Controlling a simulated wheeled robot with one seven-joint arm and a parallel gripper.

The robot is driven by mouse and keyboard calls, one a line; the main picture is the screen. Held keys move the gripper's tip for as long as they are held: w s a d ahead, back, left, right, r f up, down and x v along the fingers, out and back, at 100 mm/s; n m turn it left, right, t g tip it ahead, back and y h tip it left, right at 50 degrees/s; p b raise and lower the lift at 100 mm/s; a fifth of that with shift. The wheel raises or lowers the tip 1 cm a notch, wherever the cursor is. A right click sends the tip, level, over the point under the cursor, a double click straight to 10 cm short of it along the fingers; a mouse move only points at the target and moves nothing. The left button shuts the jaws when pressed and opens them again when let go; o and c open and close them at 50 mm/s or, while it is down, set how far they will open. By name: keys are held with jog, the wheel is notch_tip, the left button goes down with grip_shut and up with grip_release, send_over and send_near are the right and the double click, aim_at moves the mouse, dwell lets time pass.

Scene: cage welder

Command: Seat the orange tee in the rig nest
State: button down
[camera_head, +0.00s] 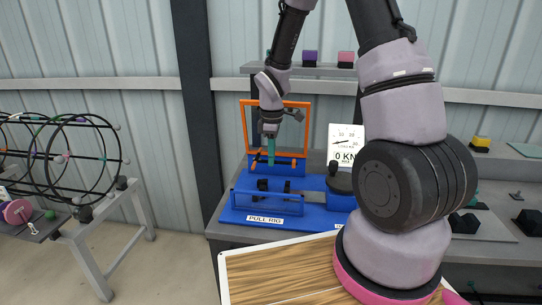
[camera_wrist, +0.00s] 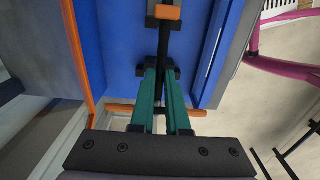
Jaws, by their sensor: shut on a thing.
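My gripper (camera_head: 270,158) points down over the blue pull rig (camera_head: 240,213). Its teal fingers also show in the wrist view (camera_wrist: 161,82), shut on the orange tee. The tee has a dark stem (camera_wrist: 163,45) and orange ends; one orange end of its crossbar (camera_wrist: 197,113) shows beside the fingers. In the head view part of the tee (camera_head: 256,157) shows left of the fingertips, seemingly above the rig bed. Black nest blocks (camera_head: 263,184) stand on the bed below. In the wrist view black blocks (camera_wrist: 178,23) flank the stem; I cannot tell whether it touches them.
An orange frame (camera_head: 244,124) stands upright behind the rig, close to my gripper. A blue rail (camera_head: 262,204) runs along the rig's front. A dial sign (camera_head: 346,143) stands at the right. A wood-topped surface (camera_head: 280,275) lies in front; wire cages (camera_head: 75,155) stand far left.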

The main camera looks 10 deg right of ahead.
jog(key=shift+f, duration=3.2)
jog(key=shift+f, duration=0.1)
jog(key=shift+f, duration=0.45)
jog(key=shift+f, duration=0.25)
jog(key=shift+f, duration=0.35)
jog(key=shift+f, duration=0.2)
jog(key=shift+f, duration=0.45)
jog(key=shift+f, duration=0.15)
